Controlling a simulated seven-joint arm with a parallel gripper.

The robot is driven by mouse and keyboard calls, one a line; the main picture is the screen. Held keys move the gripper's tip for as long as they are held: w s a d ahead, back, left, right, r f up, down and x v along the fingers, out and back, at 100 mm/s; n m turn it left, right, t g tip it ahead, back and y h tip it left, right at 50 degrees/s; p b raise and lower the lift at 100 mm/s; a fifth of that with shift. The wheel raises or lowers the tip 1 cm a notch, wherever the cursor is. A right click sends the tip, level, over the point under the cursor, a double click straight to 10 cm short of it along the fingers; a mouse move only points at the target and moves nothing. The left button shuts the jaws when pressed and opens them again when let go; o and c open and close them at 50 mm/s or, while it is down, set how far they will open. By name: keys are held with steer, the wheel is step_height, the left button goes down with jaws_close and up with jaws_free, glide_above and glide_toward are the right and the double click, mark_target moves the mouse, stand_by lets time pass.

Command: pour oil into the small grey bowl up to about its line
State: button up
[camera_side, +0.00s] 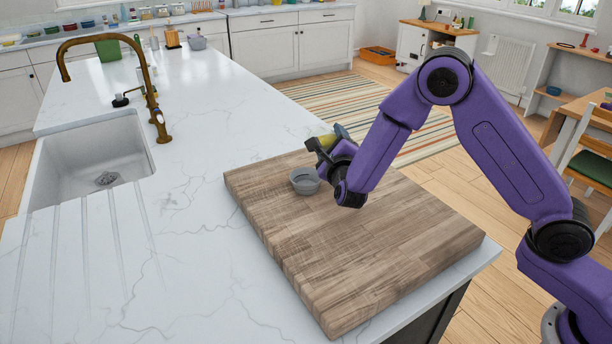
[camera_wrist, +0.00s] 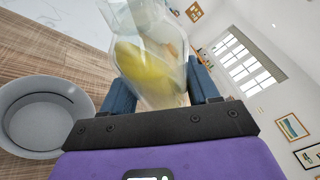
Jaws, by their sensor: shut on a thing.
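My gripper (camera_side: 326,152) is shut on a clear bottle of yellow oil (camera_wrist: 150,72), with one blue finger on each side of it in the wrist view. The bottle is tilted, and its yellow oil (camera_side: 326,142) shows above the cutting board in the side view. The small grey bowl (camera_side: 304,182) stands upright on the board, just below and left of my gripper. In the wrist view the bowl (camera_wrist: 40,118) is at the left, apart from the bottle. A dark line runs along its inner wall. I see no oil in it and no stream. The bottle's mouth is cut off in the wrist view.
The thick wooden cutting board (camera_side: 350,245) lies on the white marble counter (camera_side: 130,260), with clear room on its front and right. A sink (camera_side: 95,165) and brass tap (camera_side: 150,95) are at the left, well away from the bowl.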

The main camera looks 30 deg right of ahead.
steer(key=shift+d+r+n, duration=0.2)
steer(key=shift+r+n, duration=0.3)
steer(key=shift+r, duration=0.35)
stand_by(0.7)
steer(key=shift+d+f+n+t, duration=0.1)
steer(key=shift+f+n+t, duration=0.15)
steer(key=shift+n+t, duration=0.45)
stand_by(1.9)
steer(key=shift+d+r+n+t, duration=0.3)
steer(key=shift+r+n, duration=0.4)
steer(key=shift+n, duration=0.3)
stand_by(1.6)
steer(key=shift+n, duration=0.4)
stand_by(1.0)
